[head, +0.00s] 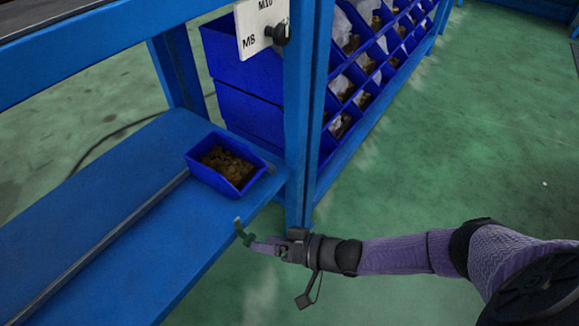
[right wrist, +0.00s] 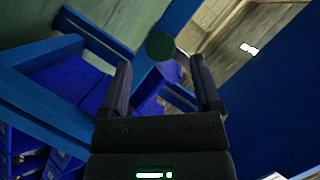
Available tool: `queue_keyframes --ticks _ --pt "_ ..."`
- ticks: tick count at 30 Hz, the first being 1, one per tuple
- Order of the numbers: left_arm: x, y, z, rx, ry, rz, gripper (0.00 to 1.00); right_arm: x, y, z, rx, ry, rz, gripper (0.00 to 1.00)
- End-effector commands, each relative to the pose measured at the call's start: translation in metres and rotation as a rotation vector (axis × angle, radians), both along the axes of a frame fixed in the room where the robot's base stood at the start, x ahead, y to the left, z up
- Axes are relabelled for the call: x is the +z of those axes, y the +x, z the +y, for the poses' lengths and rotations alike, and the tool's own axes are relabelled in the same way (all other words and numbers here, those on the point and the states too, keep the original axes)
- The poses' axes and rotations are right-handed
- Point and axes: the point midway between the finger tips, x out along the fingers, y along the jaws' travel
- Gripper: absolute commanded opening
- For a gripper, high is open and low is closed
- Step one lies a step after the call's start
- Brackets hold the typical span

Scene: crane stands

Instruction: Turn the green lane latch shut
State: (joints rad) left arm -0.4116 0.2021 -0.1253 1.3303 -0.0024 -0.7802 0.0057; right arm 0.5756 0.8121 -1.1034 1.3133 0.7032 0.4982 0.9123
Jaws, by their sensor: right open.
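The green lane latch (head: 244,234) is a small dark green piece at the front edge of the blue shelf (head: 110,240), with a pale tip pointing up. In the right wrist view a dark green round end (right wrist: 160,46) shows just beyond and between my fingertips; it appears to be the latch. My right gripper (head: 262,246) reaches in from the right at the shelf edge, close to the latch. Its two fingers (right wrist: 163,82) are apart, with nothing clearly held between them. Whether a finger touches the latch cannot be told. My left gripper is not in view.
A blue bin (head: 190,168) with brown contents sits on the shelf near a blue post (head: 298,120). A long rail (head: 110,240) runs along the shelf. A rack of blue bins (head: 355,75) stands behind. The green floor (head: 450,130) at right is clear.

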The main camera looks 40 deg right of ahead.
Motion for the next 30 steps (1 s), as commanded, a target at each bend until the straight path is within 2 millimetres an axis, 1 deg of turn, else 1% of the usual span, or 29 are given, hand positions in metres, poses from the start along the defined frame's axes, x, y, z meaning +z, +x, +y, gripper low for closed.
queue_keyframes --ticks 1,3,6,9,13,25,26,28,29,30 --pt "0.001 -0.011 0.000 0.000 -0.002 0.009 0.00 0.008 -0.007 -0.006 -0.001 -0.003 -0.003 0.81" --pt "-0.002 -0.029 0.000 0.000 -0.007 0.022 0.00 0.011 -0.016 -0.013 0.000 -0.003 -0.003 0.81" --pt "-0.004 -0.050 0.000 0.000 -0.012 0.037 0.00 0.013 -0.028 -0.021 -0.001 -0.002 -0.001 0.81" --pt "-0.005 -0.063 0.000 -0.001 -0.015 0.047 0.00 0.014 -0.035 -0.026 0.000 -0.001 -0.001 0.81" --pt "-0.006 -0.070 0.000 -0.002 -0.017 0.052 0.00 0.013 -0.038 -0.029 0.000 -0.002 0.001 0.81" --pt "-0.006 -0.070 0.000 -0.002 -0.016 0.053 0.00 0.010 -0.039 -0.028 -0.001 -0.010 0.003 0.81" --pt "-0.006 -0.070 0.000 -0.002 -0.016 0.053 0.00 0.005 -0.042 -0.026 -0.001 -0.030 0.009 0.81" --pt "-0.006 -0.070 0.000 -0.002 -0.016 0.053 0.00 -0.025 -0.058 -0.022 -0.005 -0.148 0.055 0.81" --pt "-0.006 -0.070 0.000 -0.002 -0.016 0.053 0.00 -0.045 -0.071 -0.021 -0.006 -0.228 0.092 0.81" --pt "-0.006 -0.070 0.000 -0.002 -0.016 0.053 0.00 -0.074 -0.095 -0.022 -0.001 -0.352 0.158 0.81"
